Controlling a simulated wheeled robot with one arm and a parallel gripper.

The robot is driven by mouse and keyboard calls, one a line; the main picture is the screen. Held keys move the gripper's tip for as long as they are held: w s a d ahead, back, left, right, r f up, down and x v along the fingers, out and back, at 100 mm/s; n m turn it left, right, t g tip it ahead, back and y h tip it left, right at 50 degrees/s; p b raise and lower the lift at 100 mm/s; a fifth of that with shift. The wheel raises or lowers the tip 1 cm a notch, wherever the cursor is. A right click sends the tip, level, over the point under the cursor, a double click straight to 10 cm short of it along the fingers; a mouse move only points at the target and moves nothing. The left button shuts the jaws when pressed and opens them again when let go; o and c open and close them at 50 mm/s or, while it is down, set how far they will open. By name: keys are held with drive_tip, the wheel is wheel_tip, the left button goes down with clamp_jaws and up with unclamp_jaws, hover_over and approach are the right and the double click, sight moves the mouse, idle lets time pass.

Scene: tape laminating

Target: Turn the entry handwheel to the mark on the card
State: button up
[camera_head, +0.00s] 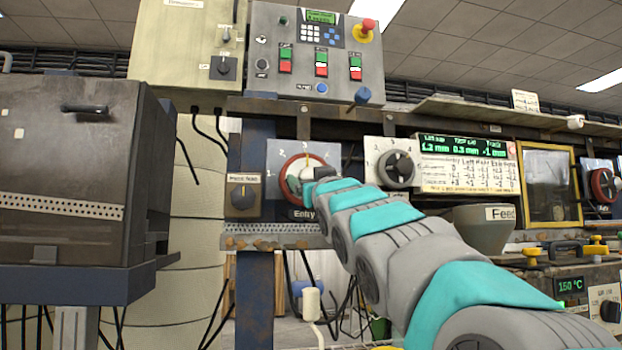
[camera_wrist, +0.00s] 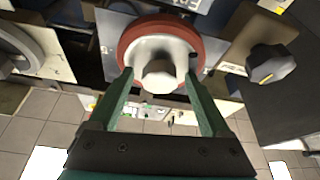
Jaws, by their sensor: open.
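The entry handwheel (camera_head: 283,174) has a red rim and a pale hub. It sits on a grey plate with a numbered scale, above an "Entry" label. In the wrist view the handwheel (camera_wrist: 128,42) is straight ahead. My gripper (camera_wrist: 159,77) is open, with one green finger on each side of the pale hub (camera_wrist: 160,75); I cannot tell if they touch it. In the head view my gripper (camera_head: 308,187) is at the wheel and hides part of it. The card (camera_head: 466,175) is a printed table under a green display, right of the wheel; its small print is hard to read.
A grey handwheel (camera_head: 397,169) is between the entry wheel and the card. A black knob (camera_head: 242,197) is just left of the entry wheel, also in the wrist view (camera_wrist: 270,65). A control panel (camera_head: 318,85) with a red emergency button is above. A funnel (camera_head: 483,228) is at right.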

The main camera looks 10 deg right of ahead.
clamp_jaws()
idle(0.5)
drive_tip(key=shift+d+m+h+b, duration=0.1)
drive_tip(key=shift+m+h+b, duration=0.35)
drive_tip(key=shift+b, duration=0.6)
drive_tip(key=m+h+b, duration=0.1)
drive_tip(key=m+b, duration=0.1)
drive_tip(key=b, duration=0.1)
drive_tip(key=m+h+b, duration=0.1)
drive_tip(key=m+b, duration=0.2)
drive_tip(key=b, duration=0.1)
drive_tip(key=shift+r+m+h, duration=0.1)
drive_tip(key=shift+m+h, duration=0.15)
drive_tip(key=shift+h, duration=0.1)
drive_tip(key=shift+r+m+h+b, duration=0.1)
drive_tip(key=shift+m+h+b, duration=0.2)
drive_tip(key=shift+m+h, duration=0.4)
drive_tip(key=shift+a+m+g+h+p, duration=0.2)
drive_tip(key=shift+m+g+h+p, duration=0.2)
drive_tip(key=shift+m, duration=0.9)
drive_tip(key=shift+f+m, duration=0.2)
drive_tip(key=shift+m, duration=0.4)
